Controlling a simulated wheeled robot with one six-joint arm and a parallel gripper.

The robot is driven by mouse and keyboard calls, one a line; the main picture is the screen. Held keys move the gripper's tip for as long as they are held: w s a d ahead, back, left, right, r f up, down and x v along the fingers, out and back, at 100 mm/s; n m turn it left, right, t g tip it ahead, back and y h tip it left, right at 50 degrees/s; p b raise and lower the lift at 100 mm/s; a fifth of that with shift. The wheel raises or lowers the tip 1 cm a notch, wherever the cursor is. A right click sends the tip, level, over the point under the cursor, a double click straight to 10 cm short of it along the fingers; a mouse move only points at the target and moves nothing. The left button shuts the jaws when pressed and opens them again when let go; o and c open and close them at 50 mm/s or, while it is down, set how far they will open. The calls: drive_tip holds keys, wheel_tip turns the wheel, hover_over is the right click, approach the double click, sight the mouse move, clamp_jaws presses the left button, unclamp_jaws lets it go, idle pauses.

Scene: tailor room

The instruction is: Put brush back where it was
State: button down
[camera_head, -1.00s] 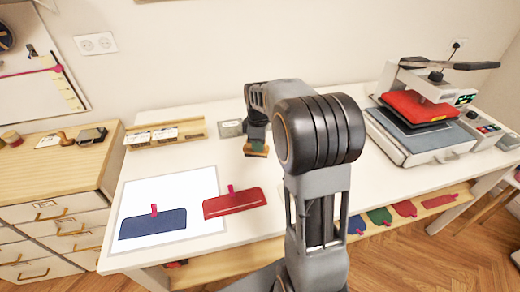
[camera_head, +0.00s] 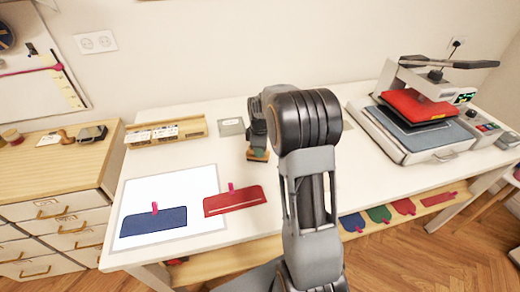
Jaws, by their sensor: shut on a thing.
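My gripper (camera_head: 257,147) is at the end of my dark grey arm, low over the white table, right of the white sheet and in front of a small grey plate. It is shut on a small brown-orange thing (camera_head: 257,156), which appears to be the brush. Most of the brush is hidden by the gripper, and I cannot tell whether it touches the table. My arm hides part of the table behind it.
A white sheet (camera_head: 203,179) bears a blue piece (camera_head: 153,223) and a red piece (camera_head: 235,201). A wooden tray (camera_head: 140,145) and the grey plate (camera_head: 231,127) lie toward the back. A heat press (camera_head: 430,150) stands at right. Coloured pieces lie on the lower shelf (camera_head: 240,257).

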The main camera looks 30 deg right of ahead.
drive_tip(key=shift+f, duration=0.1)
drive_tip(key=shift+f, duration=0.15)
drive_tip(key=c, duration=1)
unclamp_jaws()
wheel_tip(320, 180, up, 12)
drive_tip(key=s+a+m+t, duration=0.1)
drive_tip(key=s+a+m, duration=0.2)
drive_tip(key=s, duration=0.3)
drive_tip(key=s+a+m+t, duration=0.1)
drive_tip(key=s+a+m, duration=0.3)
drive_tip(key=s, duration=0.3)
drive_tip(key=s+a+m+t, duration=0.1)
drive_tip(key=s+a+m, duration=0.3)
drive_tip(key=s, duration=0.3)
drive_tip(key=shift+s+f+t, duration=0.2)
drive_tip(key=shift+f+t, duration=0.15)
drive_tip(key=shift+t, duration=0.05)
